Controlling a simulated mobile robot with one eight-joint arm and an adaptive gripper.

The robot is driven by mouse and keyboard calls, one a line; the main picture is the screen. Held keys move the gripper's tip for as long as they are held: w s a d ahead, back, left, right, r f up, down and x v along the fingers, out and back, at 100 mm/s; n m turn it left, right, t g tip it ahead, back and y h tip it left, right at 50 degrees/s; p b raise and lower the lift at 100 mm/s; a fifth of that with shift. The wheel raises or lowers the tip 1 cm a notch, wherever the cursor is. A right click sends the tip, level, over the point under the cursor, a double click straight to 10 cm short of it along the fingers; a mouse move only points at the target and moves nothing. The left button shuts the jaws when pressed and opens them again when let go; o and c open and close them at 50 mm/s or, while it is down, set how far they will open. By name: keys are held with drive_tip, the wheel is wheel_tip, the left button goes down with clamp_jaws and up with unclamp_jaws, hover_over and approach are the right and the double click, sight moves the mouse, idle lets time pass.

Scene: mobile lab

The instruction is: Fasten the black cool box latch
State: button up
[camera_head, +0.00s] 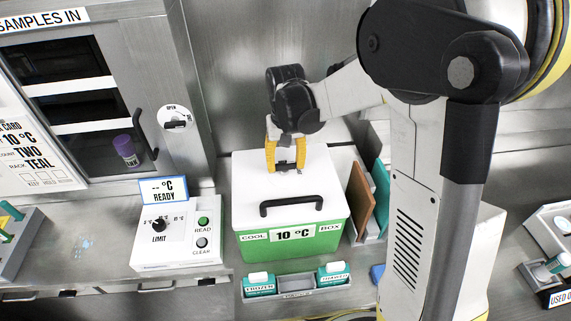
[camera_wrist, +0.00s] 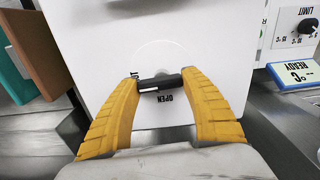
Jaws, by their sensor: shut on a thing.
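The cool box (camera_head: 250,248) is green with a white lid (camera_head: 322,180) and stands on the steel bench, its lid closed down. The black latch (camera_wrist: 160,82) is a short bar on top of the lid, on a round pale disc. In the wrist view it lies crosswise between my two yellow fingers, which touch its ends. A label reading OPEN (camera_wrist: 177,97) and part of another ending in UT (camera_wrist: 135,75) show beside it. My gripper (camera_head: 286,164) points down at the lid and is shut on the latch; it also shows in the wrist view (camera_wrist: 161,84).
A black handle (camera_head: 291,205) rises from the lid's front. A limit panel (camera_head: 178,238) with a READY display stands left of the box. Brown and teal boards (camera_head: 361,201) stand at its right. A rack (camera_head: 296,290) with two teal packs sits in front.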

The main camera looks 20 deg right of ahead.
sight(286, 163)
drive_tip(key=shift+m, duration=0.4)
drive_tip(key=o, duration=1.2)
drive_tip(key=shift+c, duration=0.2)
wheel_tip(286, 163, up, 12)
drive_tip(key=s+f+n+t+b, duration=0.1)
drive_tip(key=s+f+t+b, duration=0.2)
drive_tip(key=s, duration=0.6)
drive_tip(key=s+f+n+t+b, duration=0.1)
drive_tip(key=s+f+t+b, duration=0.3)
drive_tip(key=s, duration=0.4)
drive_tip(key=shift+s+a+f+b, duration=0.15)
drive_tip(key=shift+s+f+b, duration=0.25)
drive_tip(key=shift+f+b, duration=0.45)
